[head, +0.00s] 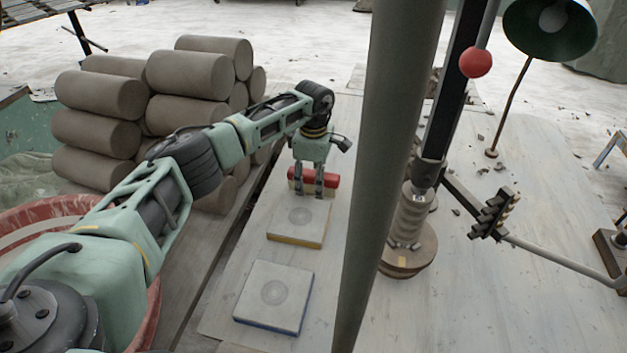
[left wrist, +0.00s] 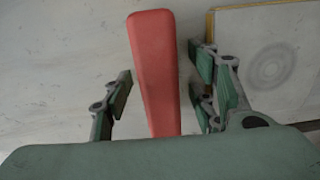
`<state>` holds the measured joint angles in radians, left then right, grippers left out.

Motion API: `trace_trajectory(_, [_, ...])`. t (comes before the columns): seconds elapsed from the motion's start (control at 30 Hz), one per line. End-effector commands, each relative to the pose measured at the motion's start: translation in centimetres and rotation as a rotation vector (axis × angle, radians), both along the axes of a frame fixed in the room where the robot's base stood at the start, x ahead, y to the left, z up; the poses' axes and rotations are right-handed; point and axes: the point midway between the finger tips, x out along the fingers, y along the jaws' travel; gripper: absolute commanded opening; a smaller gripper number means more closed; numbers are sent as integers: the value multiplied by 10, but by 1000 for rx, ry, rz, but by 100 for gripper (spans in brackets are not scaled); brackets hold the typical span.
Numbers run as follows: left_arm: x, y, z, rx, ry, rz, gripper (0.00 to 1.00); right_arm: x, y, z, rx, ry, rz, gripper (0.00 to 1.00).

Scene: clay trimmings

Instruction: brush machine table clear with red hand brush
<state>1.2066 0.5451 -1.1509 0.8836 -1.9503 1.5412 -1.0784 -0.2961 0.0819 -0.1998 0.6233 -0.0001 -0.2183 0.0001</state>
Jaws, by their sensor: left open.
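The red hand brush (head: 331,180) lies on the pale table (head: 233,311), just behind a square slab with a yellow edge (head: 299,219). My left gripper (head: 319,192) points down over it. In the left wrist view the red handle (left wrist: 154,70) runs between the spread fingers of the left gripper (left wrist: 162,82), with a gap on each side. The fingers hide part of the brush, and its bristles are hard to make out. Small dark crumbs (head: 483,171) lie on the table right of the machine. My right gripper is not in view.
A second slab with a blue edge (head: 274,294) lies nearer. A thick grey post (head: 385,150) and the machine's coiled column on a round base (head: 405,262) stand mid-table. A green lamp (head: 530,30) stands at right.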

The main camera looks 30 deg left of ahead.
Motion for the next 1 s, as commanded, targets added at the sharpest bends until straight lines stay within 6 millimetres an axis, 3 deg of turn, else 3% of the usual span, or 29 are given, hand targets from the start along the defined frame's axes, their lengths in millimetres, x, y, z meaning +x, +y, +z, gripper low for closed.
trace_trajectory(0.07, [0, 0, 0, 0, 0, 0, 52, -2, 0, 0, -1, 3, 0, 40])
trace_trajectory(0.63, [0, 0, 1, 0, 0, 0, 3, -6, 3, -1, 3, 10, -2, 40])
trace_trajectory(0.87, [0, 0, 2, 0, -1, 0, 3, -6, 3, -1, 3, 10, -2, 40])
trace_trajectory(1.0, [1, 0, 13, 0, -3, -1, 2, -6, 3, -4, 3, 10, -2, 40])
